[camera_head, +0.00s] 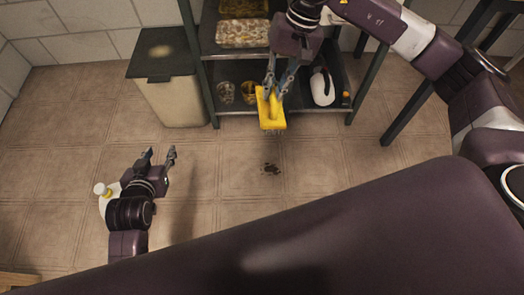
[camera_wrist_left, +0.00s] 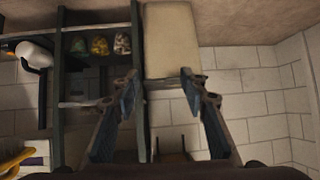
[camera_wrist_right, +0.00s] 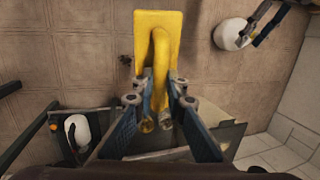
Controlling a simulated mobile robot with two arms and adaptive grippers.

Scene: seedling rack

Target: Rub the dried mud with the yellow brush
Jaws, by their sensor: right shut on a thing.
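The dried mud (camera_head: 270,169) is a small dark brown patch on the tiled floor, in front of the rack. My right gripper (camera_head: 272,92) is shut on the handle of the yellow brush (camera_head: 270,118). The brush is held above the floor, beyond the mud and apart from it. My left gripper (camera_head: 160,154) is open and empty, left of the mud.
A dark rack (camera_head: 205,98) stands behind the brush, with glass jars (camera_head: 226,92) and a white jug (camera_head: 322,88) on its low shelf. A lidded bin (camera_head: 171,100) stands left of it. Floor around the mud is clear.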

